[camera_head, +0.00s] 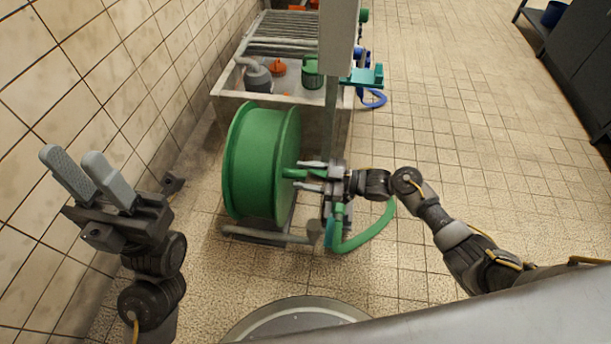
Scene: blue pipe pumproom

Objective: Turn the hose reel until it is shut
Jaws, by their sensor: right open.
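The green hose reel (262,165) stands upright on a low frame on the floor, left of the middle of the view. A green handle (296,173) sticks out from its right side. My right gripper (304,175) reaches in from the right at the handle. Its two fingers are apart, one on the far side and one on the near side of the handle; whether they touch it I cannot tell. My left gripper (70,155) is raised near the left wall, away from the reel, with a gap between its fingers and nothing in it.
A green hose (372,229) curves on the floor right of the reel, below my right wrist. A grey post (330,118) rises behind the gripper. A sink table (288,97) holding a green bucket (313,72) stands behind.

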